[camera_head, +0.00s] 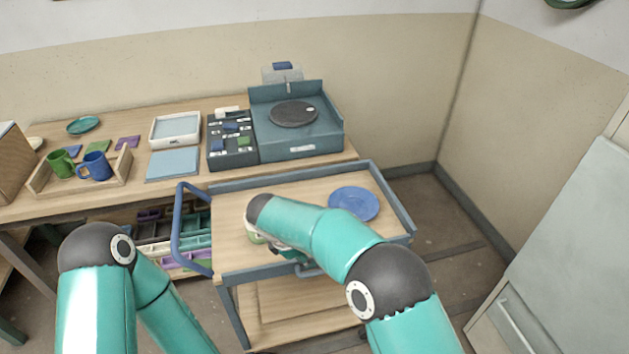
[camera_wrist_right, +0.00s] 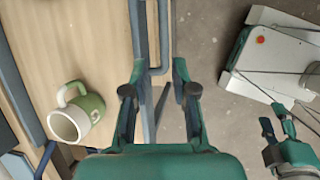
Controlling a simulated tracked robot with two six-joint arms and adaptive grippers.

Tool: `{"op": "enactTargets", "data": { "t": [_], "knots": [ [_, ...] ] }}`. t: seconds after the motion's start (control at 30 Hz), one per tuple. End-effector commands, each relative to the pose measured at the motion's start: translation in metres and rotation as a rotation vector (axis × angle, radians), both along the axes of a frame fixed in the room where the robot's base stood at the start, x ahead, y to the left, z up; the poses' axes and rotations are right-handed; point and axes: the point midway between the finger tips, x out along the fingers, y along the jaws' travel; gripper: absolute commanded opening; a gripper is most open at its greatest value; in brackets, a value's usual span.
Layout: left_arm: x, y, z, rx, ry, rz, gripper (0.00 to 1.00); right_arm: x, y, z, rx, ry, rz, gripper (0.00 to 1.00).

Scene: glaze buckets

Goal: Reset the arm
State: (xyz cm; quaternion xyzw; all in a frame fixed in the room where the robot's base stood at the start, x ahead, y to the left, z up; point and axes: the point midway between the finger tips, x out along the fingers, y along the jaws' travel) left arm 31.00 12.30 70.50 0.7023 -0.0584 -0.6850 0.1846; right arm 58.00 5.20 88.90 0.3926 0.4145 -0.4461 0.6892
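My right arm (camera_head: 320,235) reaches over the wooden-topped cart (camera_head: 230,210); in the head view the arm largely hides its gripper. In the right wrist view my right gripper (camera_wrist_right: 158,92) is open, with nothing between its fingers, over the cart's edge and the floor. A green and white mug (camera_wrist_right: 78,112) lies on its side on the cart top, left of and apart from the right gripper. My left arm (camera_head: 95,290) hangs down at the lower left of the head view. What looks like my left gripper (camera_wrist_right: 276,114) shows at the right of the wrist view, fingers apart.
A blue plate (camera_head: 354,203) lies on the cart, right of my right arm. The cart has a blue handle (camera_head: 178,230). Behind it the bench holds a wooden tray (camera_head: 125,165) with green and blue mugs, and a wheel unit (camera_head: 300,145). A pale cabinet (camera_head: 570,260) stands right.

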Motion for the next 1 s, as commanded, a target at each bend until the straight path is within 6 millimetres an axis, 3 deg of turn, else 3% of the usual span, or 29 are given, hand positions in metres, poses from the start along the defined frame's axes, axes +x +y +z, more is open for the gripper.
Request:
{"op": "enactTargets", "data": {
  "t": [0.13,0.23,0.33,0.43,0.53,0.67,0.8,0.9,1.0],
  "knots": [
    [0.0,0.0,0.0,0.0,0.0,0.0,0.47,0.003,-0.007,-0.003,0.0,0.006,-0.014,0.27],
    [0.0,0.0,0.0,0.0,0.0,0.0,0.47,0.011,-0.031,-0.008,0.003,0.016,-0.06,0.27],
    [0.0,0.0,0.0,0.0,0.0,0.0,0.47,0.02,-0.076,-0.02,0.002,0.046,-0.139,0.27],
    [0.0,0.0,0.0,0.0,0.0,0.0,0.47,0.002,-0.133,-0.049,-0.014,0.149,-0.227,0.27],
    [0.0,0.0,0.0,0.0,0.0,0.0,0.47,-0.041,-0.181,-0.094,0.039,0.284,-0.334,0.27],
    [0.0,0.0,0.0,0.0,0.0,0.0,0.47,-0.118,-0.208,-0.147,0.201,0.418,-0.566,0.27],
    [0.0,0.0,0.0,0.0,0.0,0.0,0.47,-0.199,-0.204,-0.178,0.384,0.492,-0.909,0.27],
    [0.0,0.0,0.0,0.0,0.0,0.0,0.47,-0.249,-0.192,-0.185,0.489,0.502,-1.2,0.27],
    [0.0,0.0,0.0,0.0,0.0,0.0,0.47,-0.284,-0.178,-0.183,0.561,0.46,-1.491,0.27]
  ]
}}
